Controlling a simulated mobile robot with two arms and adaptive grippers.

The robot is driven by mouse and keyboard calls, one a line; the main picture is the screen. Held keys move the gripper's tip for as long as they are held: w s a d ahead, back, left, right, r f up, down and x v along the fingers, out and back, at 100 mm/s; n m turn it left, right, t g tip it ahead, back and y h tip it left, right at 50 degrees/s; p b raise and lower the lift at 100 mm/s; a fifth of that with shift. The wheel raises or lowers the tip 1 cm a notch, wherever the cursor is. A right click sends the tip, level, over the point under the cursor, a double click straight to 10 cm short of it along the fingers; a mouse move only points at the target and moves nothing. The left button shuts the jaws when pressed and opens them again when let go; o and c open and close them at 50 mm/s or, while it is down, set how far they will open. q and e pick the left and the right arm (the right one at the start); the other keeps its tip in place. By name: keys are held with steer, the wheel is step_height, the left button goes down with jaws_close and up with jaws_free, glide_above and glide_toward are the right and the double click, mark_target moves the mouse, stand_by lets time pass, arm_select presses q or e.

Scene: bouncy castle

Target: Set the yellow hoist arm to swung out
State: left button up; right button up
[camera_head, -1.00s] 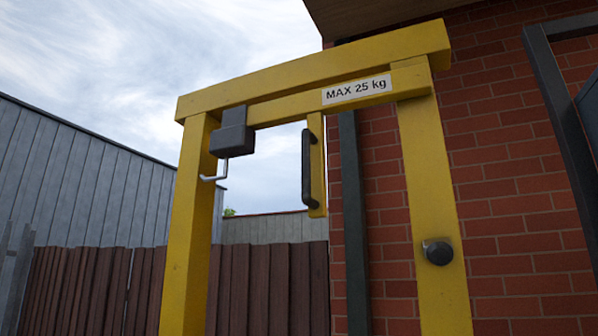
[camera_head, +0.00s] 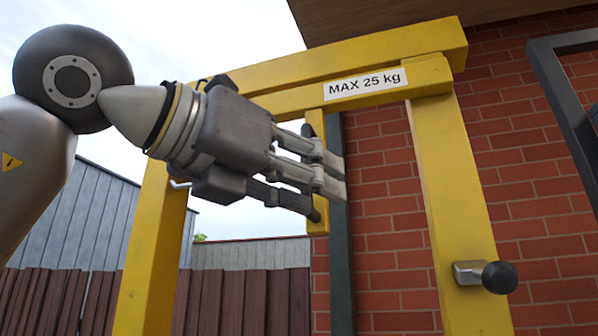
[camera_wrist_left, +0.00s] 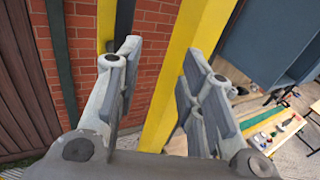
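The yellow hoist arm (camera_head: 412,79) carries a "MAX 25 kg" label and lies close beneath the top beam of its yellow frame (camera_head: 350,58). A yellow upright (camera_head: 318,247) hangs from the arm; its black handle is mostly hidden by my gripper. A black knob (camera_head: 500,277) on a grey metal stem sits at the right post. My left gripper (camera_head: 325,180) is in front of the hanging upright. In the left wrist view its fingers (camera_wrist_left: 160,65) are apart, with nothing clearly between them. Whether it touches the handle cannot be told. My right gripper is not in view.
A red brick wall (camera_head: 390,230) stands behind the frame, with a dark vertical pipe (camera_head: 340,270) along it. A brown wooden fence (camera_head: 255,290) is at the lower left. The left wrist view shows a cluttered bench (camera_wrist_left: 275,130) at the right.

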mark_target(304, 162)
arm_select(q)
steer(key=s+a+r+n+t+y, duration=0.3)
steer(key=s+a+r+y, duration=0.1)
steer(key=a+r, duration=0.1)
steer(key=p+x, duration=0.4)
steer(key=x, duration=0.6)
steer(key=shift+w+a+r, duration=0.1)
steer(key=shift+r, duration=0.1)
steer(key=shift+w+f+p, duration=0.1)
steer(key=shift+w+p, duration=0.2)
steer(key=shift+w, duration=0.1)
steer(key=shift+d, duration=0.2)
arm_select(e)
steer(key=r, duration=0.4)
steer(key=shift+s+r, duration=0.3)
arm_select(q)
jaws_close()
steer(key=shift+s, duration=0.1)
